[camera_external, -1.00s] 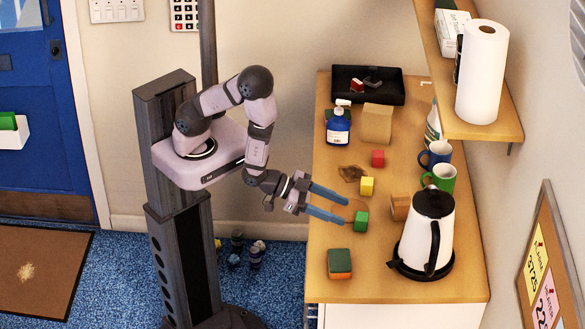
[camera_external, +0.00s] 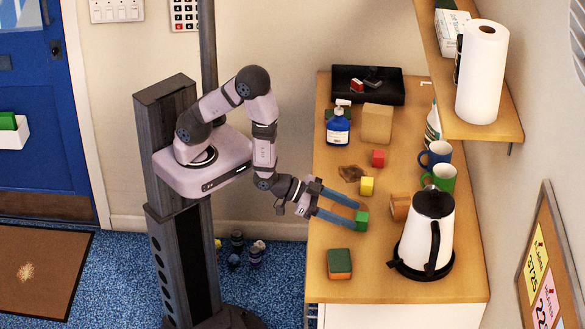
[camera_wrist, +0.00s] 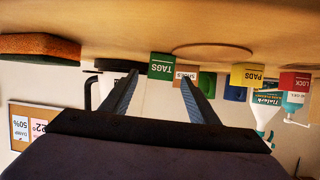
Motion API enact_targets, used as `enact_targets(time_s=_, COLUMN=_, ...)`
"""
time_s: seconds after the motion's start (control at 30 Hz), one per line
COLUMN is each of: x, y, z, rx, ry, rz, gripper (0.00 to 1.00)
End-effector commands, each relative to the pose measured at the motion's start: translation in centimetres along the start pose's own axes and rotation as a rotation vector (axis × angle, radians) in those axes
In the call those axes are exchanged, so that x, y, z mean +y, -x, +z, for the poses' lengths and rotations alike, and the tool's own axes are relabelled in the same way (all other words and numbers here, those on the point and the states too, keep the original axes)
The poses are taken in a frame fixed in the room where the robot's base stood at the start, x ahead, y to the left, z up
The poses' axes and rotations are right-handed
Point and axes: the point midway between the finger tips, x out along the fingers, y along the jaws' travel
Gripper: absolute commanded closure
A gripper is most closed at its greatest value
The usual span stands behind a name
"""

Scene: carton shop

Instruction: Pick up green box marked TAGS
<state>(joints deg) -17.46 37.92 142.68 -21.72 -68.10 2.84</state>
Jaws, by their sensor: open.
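The green box marked TAGS (camera_external: 362,218) stands on the wooden counter, left of the kettle. In the wrist view, which is upside down, the TAGS box (camera_wrist: 161,66) shows its white lettering between the two fingertips. My gripper (camera_external: 356,216) is open and empty, with its blue fingers reaching in from the left. Its fingertips are at or just short of the box, one on the far side and one on the near side. In the wrist view my gripper (camera_wrist: 159,76) frames the box. I cannot tell whether either finger touches it.
The white kettle (camera_external: 427,232) is to the right; a green-and-orange sponge (camera_external: 339,264) is nearer. Mugs, a soap bottle (camera_external: 337,127) and a carton (camera_external: 377,123) stand farther back.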

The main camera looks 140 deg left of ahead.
Motion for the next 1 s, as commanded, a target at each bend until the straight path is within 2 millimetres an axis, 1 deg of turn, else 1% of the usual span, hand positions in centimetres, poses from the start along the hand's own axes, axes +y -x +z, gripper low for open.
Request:
enact_targets(time_s=0.1, x=-0.1, y=-1.2, z=-0.5, rx=-0.002, ry=0.000, rz=-0.001, gripper=0.45)
enact_targets(time_s=0.3, x=-0.1, y=-3.3, z=-0.4, rx=0.000, ry=0.000, rz=-0.001, gripper=0.45)
enact_targets(time_s=0.43, x=-0.1, y=-3.9, z=-0.4, rx=0.000, ry=-0.001, rz=0.000, gripper=0.45)
enact_targets(time_s=0.67, x=0.0, y=-4.0, z=-0.3, rx=0.000, ry=-0.001, rz=0.000, gripper=0.45)
enact_targets(time_s=0.77, x=0.0, y=-4.0, z=-0.3, rx=0.000, ry=-0.001, rz=0.000, gripper=0.67)
enact_targets(time_s=0.8, x=0.0, y=-4.0, z=-0.3, rx=0.000, ry=0.000, rz=0.000, gripper=0.76)
enact_targets(time_s=0.87, x=0.0, y=-4.0, z=-0.3, rx=0.000, ry=0.000, rz=0.000, gripper=0.90)
enact_targets(time_s=1.0, x=0.0, y=-4.0, z=-0.3, rx=0.001, ry=0.000, rz=0.000, gripper=0.90)
